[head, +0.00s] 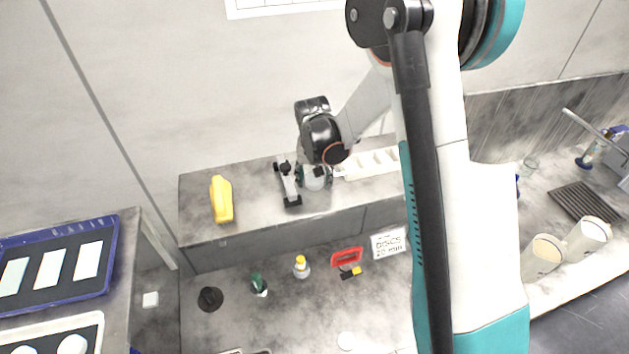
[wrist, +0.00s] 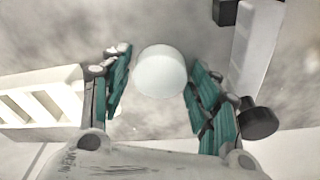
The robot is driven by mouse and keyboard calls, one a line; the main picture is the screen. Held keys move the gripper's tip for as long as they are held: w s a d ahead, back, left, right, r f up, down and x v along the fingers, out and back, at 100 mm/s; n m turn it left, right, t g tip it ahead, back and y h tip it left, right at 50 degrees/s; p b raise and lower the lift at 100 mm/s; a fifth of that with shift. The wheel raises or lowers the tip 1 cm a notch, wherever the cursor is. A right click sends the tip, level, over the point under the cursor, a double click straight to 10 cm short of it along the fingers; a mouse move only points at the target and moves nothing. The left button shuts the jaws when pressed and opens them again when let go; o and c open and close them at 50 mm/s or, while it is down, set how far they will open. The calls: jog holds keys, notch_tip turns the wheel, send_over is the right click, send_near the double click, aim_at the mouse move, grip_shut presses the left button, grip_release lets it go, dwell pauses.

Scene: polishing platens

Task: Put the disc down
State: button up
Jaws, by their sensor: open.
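The disc (wrist: 160,72) is a plain white round piece in the wrist view. It stands on the mottled grey shelf top, between the two teal-padded fingers of my gripper (wrist: 158,62). The fingers are spread, with a visible gap on each side of the disc. In the head view my gripper (head: 315,176) is low over the raised shelf (head: 255,212), between a grey device and a white slotted rack. I cannot make out the disc there, as my gripper covers that spot.
The white slotted rack (wrist: 45,103) is close on one side, the grey device (head: 288,182) with black ends on the other. A yellow bottle (head: 221,200) stands farther left on the shelf. Small bottles and a "DISCS 20 mm" sign (head: 389,243) are on the lower bench.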

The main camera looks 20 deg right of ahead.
jog(key=c, duration=1)
jog(key=shift+r, duration=0.2)
